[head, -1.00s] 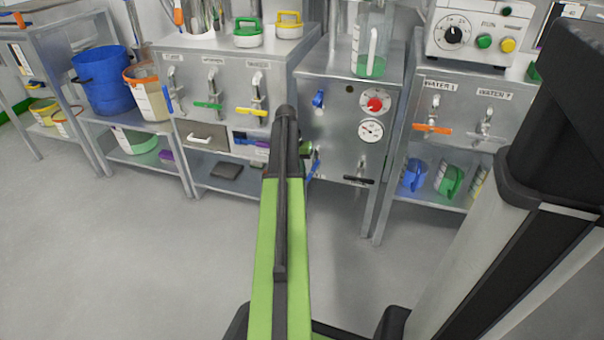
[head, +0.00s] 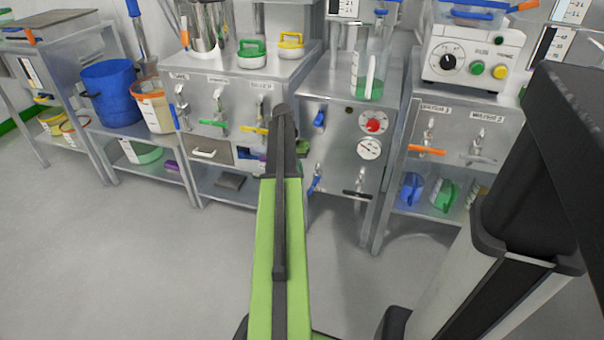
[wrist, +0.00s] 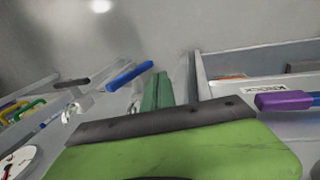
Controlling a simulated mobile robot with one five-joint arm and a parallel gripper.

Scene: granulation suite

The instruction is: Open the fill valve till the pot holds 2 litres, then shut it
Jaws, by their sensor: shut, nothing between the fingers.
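My arm reaches toward the middle steel cabinet (head: 340,160). My gripper shows in the wrist view (wrist: 157,88) as a narrow dark green pair of fingers, shut and empty; in the head view my arm hides most of it. The cabinet front has an upper blue handle (head: 319,118), a lower blue handle (head: 314,184) and a black handle (head: 356,194). The lower blue handle shows just beside my fingers in the wrist view (wrist: 128,75); contact cannot be told. I cannot tell which is the fill valve.
The right cabinet has an orange handle (head: 427,149). Floor in front is clear.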

